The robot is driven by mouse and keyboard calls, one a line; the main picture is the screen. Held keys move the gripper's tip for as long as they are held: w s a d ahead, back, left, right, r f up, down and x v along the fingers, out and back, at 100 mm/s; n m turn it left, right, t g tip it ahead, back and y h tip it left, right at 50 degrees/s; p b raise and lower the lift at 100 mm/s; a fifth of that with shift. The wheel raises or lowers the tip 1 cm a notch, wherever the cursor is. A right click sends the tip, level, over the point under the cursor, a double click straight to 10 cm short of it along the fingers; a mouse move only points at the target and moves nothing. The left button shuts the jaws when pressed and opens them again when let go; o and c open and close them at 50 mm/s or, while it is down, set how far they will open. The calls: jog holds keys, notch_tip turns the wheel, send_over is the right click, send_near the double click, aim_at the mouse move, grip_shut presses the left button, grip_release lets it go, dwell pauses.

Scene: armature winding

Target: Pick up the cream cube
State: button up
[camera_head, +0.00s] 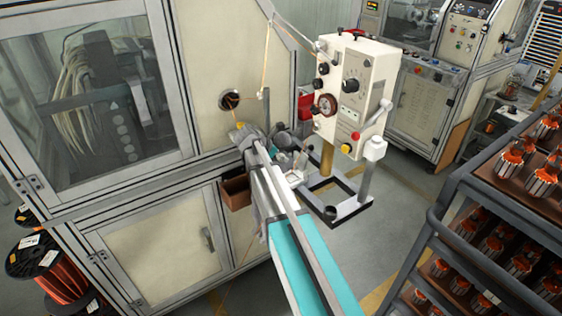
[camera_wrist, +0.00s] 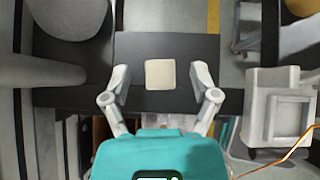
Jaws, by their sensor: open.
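The cream cube (camera_wrist: 160,74) shows in the wrist view as a pale, nearly square face on a dark flat surface (camera_wrist: 130,48). My gripper (camera_wrist: 159,82) has grey fingers and a teal body at the bottom of the wrist view. It is open, with one finger on each side of the cube in the picture. A gap shows between the cube and each finger. The height of the fingertips above the cube is hard to tell. I cannot clearly make out the cube or my gripper in the head view.
A white box-shaped part (camera_wrist: 278,108) and a copper wire lie right of the fingers. In the head view, a cream control box (camera_head: 352,95) with knobs stands beside a large machine cabinet (camera_head: 160,225). A rack (camera_head: 440,205) of armatures fills the right side.

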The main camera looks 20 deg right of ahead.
dwell(0.6)
jog(key=c, duration=0.8)
